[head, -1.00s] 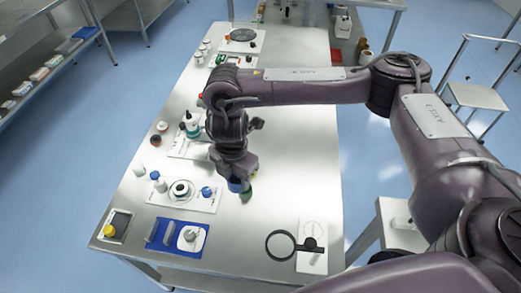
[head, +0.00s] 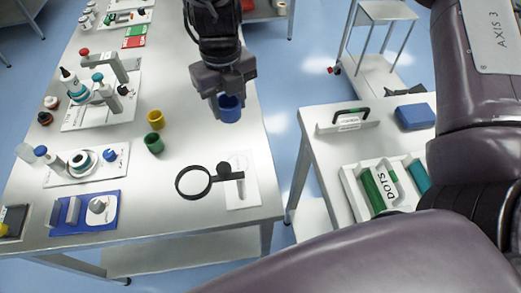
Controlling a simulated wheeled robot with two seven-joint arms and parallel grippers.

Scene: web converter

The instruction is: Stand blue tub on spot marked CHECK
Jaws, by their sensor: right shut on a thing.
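The blue tub (head: 229,110) is upright between the fingers of my right gripper (head: 226,96). The gripper points down, shut on the tub. It holds the tub at the right edge of the long metal table, apparently above the surface. A yellow tub (head: 155,119) and a green tub (head: 154,143) stand on the table to its left. I cannot read a CHECK mark anywhere in view. My left gripper is not in view.
Fixtures and bottles line the table's left side. A side table (head: 311,165) at right bears a labelled holder (head: 343,122), a blue box (head: 415,116) and a tray (head: 352,190).

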